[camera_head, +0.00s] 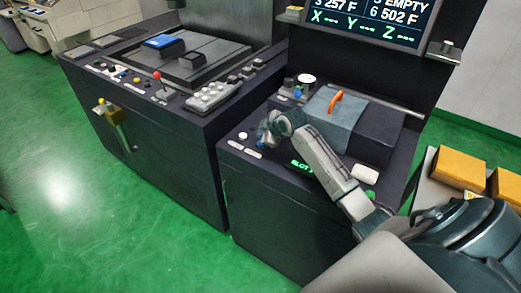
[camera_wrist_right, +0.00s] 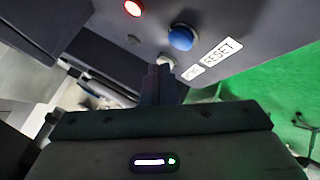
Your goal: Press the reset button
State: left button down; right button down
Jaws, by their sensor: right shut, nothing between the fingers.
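The blue reset button (camera_wrist_right: 181,38) sits on the dark panel in the right wrist view, beside a white label (camera_wrist_right: 222,52) reading RESET. A whitish button (camera_wrist_right: 167,60) with a smaller label (camera_wrist_right: 193,72) is next to it. My right gripper (camera_wrist_right: 160,72) is shut and empty, its tips close to the whitish button and just below the blue one in the picture. I cannot tell whether they touch anything. In the head view, my right gripper (camera_head: 266,132) is over the panel's left front corner, partly covering the blue button (camera_head: 261,144). My left gripper is not in view.
A grey block with an orange handle (camera_head: 336,100) stands behind my right gripper. A screen (camera_head: 375,20) rises at the back. A second console (camera_head: 150,120) stands to the left. Yellow boxes (camera_head: 461,168) are at the right. A red light (camera_wrist_right: 133,8) shows in the wrist view.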

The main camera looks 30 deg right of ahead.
aim_at(259, 141)
jog(key=shift+f, duration=0.7)
jog(key=shift+f, duration=0.15)
dwell(1.4)
jog(key=shift+f, duration=0.25)
jog(key=shift+f+b, duration=0.35)
jog(key=shift+f, duration=0.2)
dwell(0.6)
jog(key=shift+r, duration=0.1)
jog(key=shift+r+p, duration=0.85)
jog(key=shift+p, duration=0.05)
notch_tip(259, 141, up, 5)
jog(key=p, duration=0.4)
jog(key=shift+p, duration=0.3)
